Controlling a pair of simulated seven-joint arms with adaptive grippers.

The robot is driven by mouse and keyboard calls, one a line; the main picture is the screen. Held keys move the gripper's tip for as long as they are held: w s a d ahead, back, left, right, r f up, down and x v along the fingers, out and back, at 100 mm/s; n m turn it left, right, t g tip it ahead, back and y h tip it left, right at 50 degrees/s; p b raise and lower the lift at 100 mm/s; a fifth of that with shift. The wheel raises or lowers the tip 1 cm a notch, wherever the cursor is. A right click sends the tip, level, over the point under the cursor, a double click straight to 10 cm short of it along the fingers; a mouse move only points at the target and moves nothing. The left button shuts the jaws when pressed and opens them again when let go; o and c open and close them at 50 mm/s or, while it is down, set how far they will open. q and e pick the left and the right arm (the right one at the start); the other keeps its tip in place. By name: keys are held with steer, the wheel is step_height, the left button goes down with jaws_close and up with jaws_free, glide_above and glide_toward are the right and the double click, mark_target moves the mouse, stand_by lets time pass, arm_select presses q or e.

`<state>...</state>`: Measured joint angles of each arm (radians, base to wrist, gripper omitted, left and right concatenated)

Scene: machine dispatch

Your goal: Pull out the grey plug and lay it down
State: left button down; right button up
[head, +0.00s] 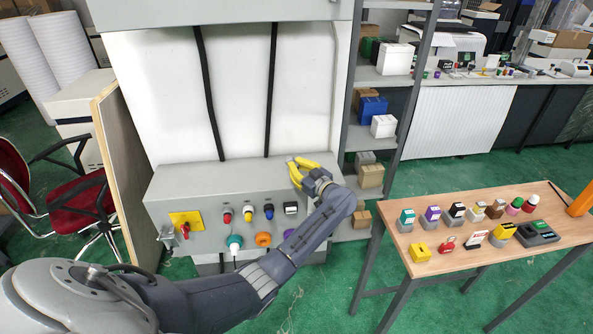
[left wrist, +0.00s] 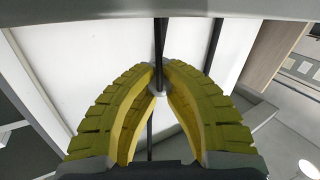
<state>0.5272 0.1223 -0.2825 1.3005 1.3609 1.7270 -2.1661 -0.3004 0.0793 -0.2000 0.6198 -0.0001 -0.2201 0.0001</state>
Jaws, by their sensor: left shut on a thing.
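My left gripper (head: 293,168) has yellow fingers and reaches over the top of the grey control box (head: 170,187). In the left wrist view its fingertips (left wrist: 158,90) come together on a small grey piece, which looks like the grey plug (left wrist: 158,93). Most of the plug is hidden by the fingers, and I cannot make it out in the head view. I cannot tell whether it touches the box. My right gripper is in neither view.
The box front carries a red switch on a yellow plate (head: 186,222), coloured buttons, a teal plug (head: 234,242) and an orange ring (head: 263,239). Two black cables hang behind. A wooden table (head: 460,258) at right holds several small coloured items; its front edge has bare room.

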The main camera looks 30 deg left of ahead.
arm_select(q)
steer(key=shift+w+a, duration=0.3)
steer(key=shift+f, duration=1.85)
steer(key=shift+f, duration=0.25)
steer(key=shift+s+d+f, duration=0.1)
steer(key=shift+f, duration=0.2)
